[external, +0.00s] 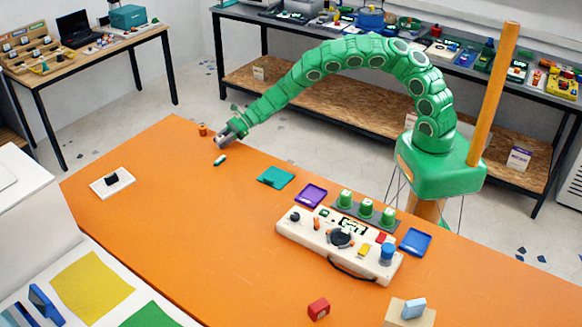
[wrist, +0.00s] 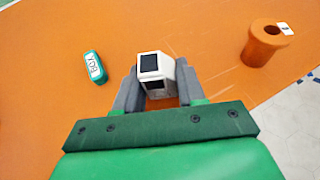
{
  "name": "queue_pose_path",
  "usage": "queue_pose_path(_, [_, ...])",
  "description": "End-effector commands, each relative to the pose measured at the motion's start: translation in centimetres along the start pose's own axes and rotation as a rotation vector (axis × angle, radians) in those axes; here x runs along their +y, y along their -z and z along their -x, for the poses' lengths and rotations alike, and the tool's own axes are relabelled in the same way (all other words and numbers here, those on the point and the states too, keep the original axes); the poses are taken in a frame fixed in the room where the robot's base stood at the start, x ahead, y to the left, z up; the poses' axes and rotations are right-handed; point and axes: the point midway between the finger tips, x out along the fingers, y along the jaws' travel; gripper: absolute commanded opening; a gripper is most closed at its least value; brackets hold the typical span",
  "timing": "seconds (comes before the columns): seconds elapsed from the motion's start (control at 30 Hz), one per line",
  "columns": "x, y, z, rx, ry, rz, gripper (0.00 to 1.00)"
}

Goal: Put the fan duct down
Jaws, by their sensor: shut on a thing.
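The fan duct (wrist: 153,66) is a small white and grey block with dark openings. In the wrist view it sits between the two grey fingers of my gripper (wrist: 158,82), which are shut on it. In the external view my gripper (external: 224,139) is low over the far left end of the orange table (external: 190,220), near its back edge. The duct is hard to make out there, and I cannot tell whether it touches the table.
A teal labelled piece (wrist: 95,67) lies left of the duct, and an orange hollow cylinder (wrist: 266,43) stands to the right, near the edge. A white plate (external: 118,187), teal mat (external: 275,176), purple tray (external: 311,195) and control box (external: 300,236) are farther off. The table's left middle is clear.

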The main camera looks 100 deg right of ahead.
Motion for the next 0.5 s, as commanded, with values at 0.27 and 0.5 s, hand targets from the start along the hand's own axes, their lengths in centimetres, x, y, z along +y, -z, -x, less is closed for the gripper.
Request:
queue_pose_path(0.27, [0.01,0.05,-0.04,-0.001,0.000,0.000,0.11])
queue_pose_path(0.5, [0.03,0.20,-0.10,-0.001,-0.001,0.000,0.64])
